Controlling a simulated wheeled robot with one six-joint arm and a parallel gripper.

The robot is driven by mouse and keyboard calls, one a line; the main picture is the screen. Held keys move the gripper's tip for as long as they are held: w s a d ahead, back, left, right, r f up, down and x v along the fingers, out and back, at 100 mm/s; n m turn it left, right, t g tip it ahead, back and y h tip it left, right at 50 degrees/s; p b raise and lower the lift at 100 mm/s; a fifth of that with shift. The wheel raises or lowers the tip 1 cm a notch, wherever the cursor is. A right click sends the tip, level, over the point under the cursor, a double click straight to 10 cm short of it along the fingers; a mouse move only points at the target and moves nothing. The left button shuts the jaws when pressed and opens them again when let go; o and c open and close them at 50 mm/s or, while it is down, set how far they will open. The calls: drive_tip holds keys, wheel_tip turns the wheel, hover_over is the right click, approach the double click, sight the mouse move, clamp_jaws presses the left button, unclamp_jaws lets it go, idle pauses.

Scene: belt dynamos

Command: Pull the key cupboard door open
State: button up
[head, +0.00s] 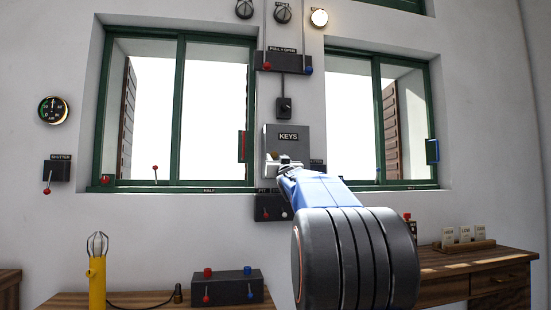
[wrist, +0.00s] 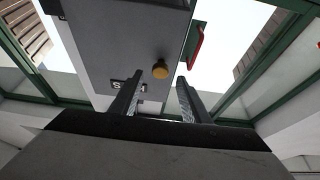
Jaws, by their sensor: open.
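The key cupboard (head: 288,138) is a grey box labelled KEYS on the wall between the two windows. Its door looks shut. The knob shows between and beyond the fingertips, apart from both. In the head view my arm covers the lower right of the cupboard, and my gripper (head: 283,165) is in front of its lower part.
Green-framed windows (head: 180,110) flank the cupboard, with a red handle (wrist: 196,42) on the near frame. A black switch box (head: 270,207) sits below the cupboard. A bench with a control box (head: 228,288) and a yellow lamp (head: 97,280) stands at lower left.

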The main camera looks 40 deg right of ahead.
sight(275, 155)
drive_tip(key=shift+x, duration=1.8)
clamp_jaws()
